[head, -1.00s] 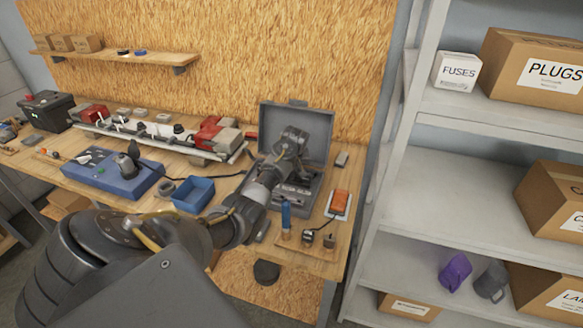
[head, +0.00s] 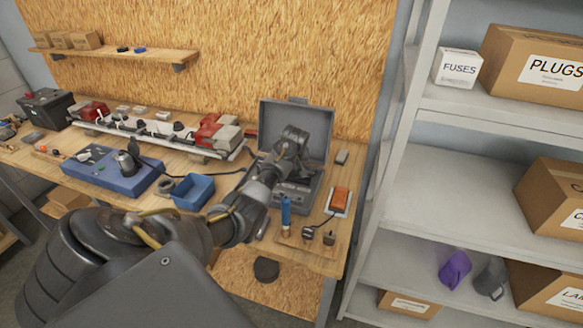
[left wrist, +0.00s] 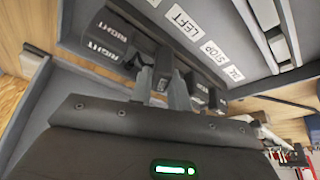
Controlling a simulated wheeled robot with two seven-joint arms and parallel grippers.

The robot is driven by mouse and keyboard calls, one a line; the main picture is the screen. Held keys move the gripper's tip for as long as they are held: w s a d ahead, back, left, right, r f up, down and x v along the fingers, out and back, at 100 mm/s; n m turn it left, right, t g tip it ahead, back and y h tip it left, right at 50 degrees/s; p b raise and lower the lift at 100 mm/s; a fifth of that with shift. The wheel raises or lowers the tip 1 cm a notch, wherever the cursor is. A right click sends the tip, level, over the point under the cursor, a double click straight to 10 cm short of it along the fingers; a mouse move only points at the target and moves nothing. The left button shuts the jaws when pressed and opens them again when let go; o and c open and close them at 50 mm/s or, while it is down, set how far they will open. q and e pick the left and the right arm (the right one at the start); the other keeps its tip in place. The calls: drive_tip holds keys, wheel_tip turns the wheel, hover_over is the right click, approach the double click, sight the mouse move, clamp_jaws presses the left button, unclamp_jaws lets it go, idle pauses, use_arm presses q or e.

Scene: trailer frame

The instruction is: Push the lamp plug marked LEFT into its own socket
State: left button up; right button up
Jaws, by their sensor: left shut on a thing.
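My left gripper (left wrist: 162,88) reaches into the open grey case (head: 318,190) and is shut on a small dark thing (left wrist: 163,68), probably a plug. No marking on it can be read, and its lower end is hidden, so I cannot tell whether it sits in a socket. The left wrist view shows white labels in the case: LEFT (left wrist: 181,20), STOP (left wrist: 215,52) and a smaller one partly legible. A black block marked RIGHT (left wrist: 105,45) stands beside the fingers. In the head view my wrist hides the fingertips. My right gripper is out of view.
A blue-handled tool (head: 286,212), an orange lamp (head: 340,200) and small dark plugs (head: 328,238) are right of my arm on the bench. A blue bin (head: 194,192) stands to the left. The raised case lid (head: 312,120) is behind my wrist. Grey shelving (head: 385,180) stands at right.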

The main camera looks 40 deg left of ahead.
use_arm(q)
drive_tip(key=shift+f, duration=0.1)
drive_tip(key=o, duration=1.1)
drive_tip(key=shift+o, duration=0.2)
wheel_tip(320, 180, up, 5)
drive_tip(key=p, duration=0.5)
drive_tip(key=shift+r, duration=1)
